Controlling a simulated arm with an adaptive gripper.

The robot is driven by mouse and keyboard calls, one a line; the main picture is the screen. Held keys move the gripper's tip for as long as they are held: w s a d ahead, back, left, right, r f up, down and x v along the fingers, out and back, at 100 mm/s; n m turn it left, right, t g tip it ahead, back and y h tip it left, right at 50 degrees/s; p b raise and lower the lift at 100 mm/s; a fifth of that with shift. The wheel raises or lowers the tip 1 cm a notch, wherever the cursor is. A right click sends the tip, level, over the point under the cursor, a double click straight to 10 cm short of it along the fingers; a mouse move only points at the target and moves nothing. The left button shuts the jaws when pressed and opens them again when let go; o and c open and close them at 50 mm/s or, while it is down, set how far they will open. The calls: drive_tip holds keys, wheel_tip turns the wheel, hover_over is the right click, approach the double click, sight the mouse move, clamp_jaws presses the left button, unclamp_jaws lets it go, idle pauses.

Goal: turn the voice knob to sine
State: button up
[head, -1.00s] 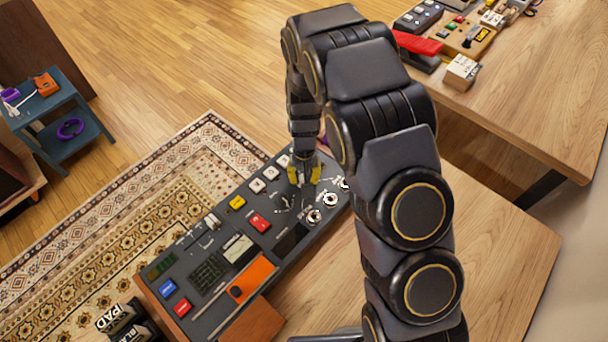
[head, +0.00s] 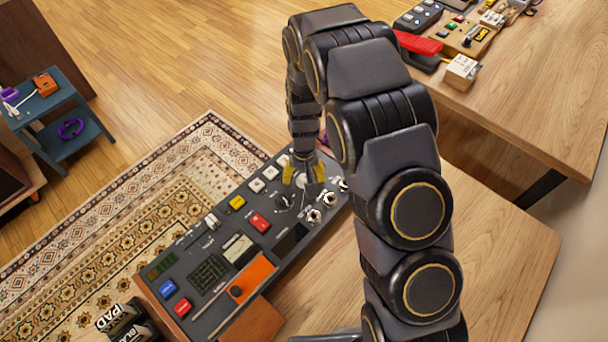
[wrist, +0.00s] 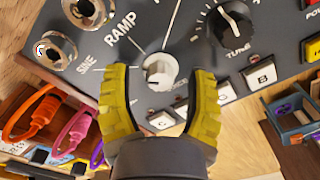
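The voice knob (wrist: 160,72) is a small pale round knob on the dark panel (wrist: 170,25) of the console. Its label is partly hidden by my gripper. SINE and RAMP are printed to its left and upper left, with thin lines running towards the knob. I cannot make out clearly where its pointer aims. My gripper (wrist: 161,80) is open, with one yellow finger on each side of the knob and a gap to both. In the head view my gripper (head: 303,172) is over the far right part of the console (head: 215,238).
The black TUNE knob (wrist: 236,25) is close to the right finger. Pale letter buttons (wrist: 259,75) lie below it. Metal jacks (wrist: 55,48) are at upper left. Orange cables (wrist: 35,112) and a pink plug (wrist: 78,127) are left of my gripper, off the panel.

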sight(304, 177)
wheel_tip(304, 177, up, 12)
idle(0.6)
drive_tip(key=shift+r, duration=0.1)
drive_tip(key=s+d+r, duration=0.2)
drive_tip(key=s+r, duration=0.2)
drive_tip(key=s, duration=0.5)
drive_tip(key=s+d+r+g, duration=0.1)
drive_tip(key=s+d+r, duration=0.2)
drive_tip(key=s, duration=0.6)
drive_tip(key=s+d+r, duration=0.2)
drive_tip(key=s+r, duration=0.4)
drive_tip(key=s, duration=0.3)
drive_tip(key=shift+s+d+g, duration=0.2)
drive_tip(key=shift+d+g, duration=0.2)
